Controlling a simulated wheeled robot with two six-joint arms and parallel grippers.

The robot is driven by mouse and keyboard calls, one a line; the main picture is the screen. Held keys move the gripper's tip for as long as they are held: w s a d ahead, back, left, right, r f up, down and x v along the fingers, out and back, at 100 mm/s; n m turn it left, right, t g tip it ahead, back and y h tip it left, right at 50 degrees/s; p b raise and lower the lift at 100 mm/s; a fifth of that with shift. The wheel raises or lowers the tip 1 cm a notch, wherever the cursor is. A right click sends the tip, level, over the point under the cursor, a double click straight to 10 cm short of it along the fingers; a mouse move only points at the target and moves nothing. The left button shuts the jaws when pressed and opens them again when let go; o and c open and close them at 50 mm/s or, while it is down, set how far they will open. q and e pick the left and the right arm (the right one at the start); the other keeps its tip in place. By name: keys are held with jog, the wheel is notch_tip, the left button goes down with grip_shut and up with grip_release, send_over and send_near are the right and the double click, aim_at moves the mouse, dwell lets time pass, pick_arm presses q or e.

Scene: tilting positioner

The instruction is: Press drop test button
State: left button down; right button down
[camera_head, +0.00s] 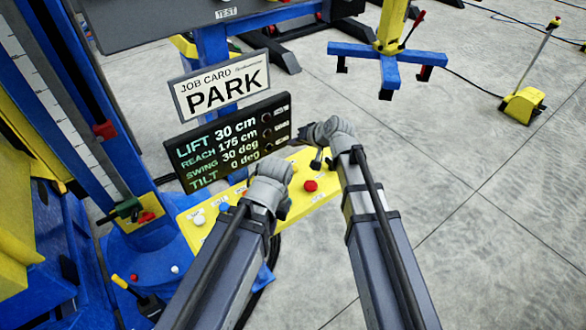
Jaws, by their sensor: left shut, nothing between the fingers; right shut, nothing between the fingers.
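A yellow control panel (185,225) carries a red button (310,186), a white button (199,220), a blue button (224,207) and a dark lever (317,160). Their small labels are too blurred to read. A label reading TEST (227,12) sits on the dark plate at the top edge; the picture cuts off what is above it. I cannot tell which button is the drop test one. My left gripper (272,172) is shut and empty over the panel's middle, hiding part of it. My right gripper (322,132) is shut and empty near the panel's far right end.
A display (228,142) reads lift 30 cm, reach 175 cm, swing 30 deg, tilt 0 deg. A job card (220,86) above it says PARK. A blue column (95,110) stands at left. A blue-armed fixture (388,62) stands behind.

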aim_at(295, 171)
jog(key=shift+f, duration=0.15)
notch_tip(295, 171, down, 9)
jog(key=b, duration=0.8)
jog(key=shift+r+b, duration=0.2)
jog(key=shift+b, duration=0.2)
dwell(1.2)
jog(key=shift+f+b, duration=0.4)
jog(key=shift+f+b, duration=0.4)
jog(key=shift+b, duration=0.05)
dwell(0.6)
jog(key=shift+r, duration=0.15)
jog(key=shift+r+p, duration=0.75)
jog(key=shift+p, duration=0.15)
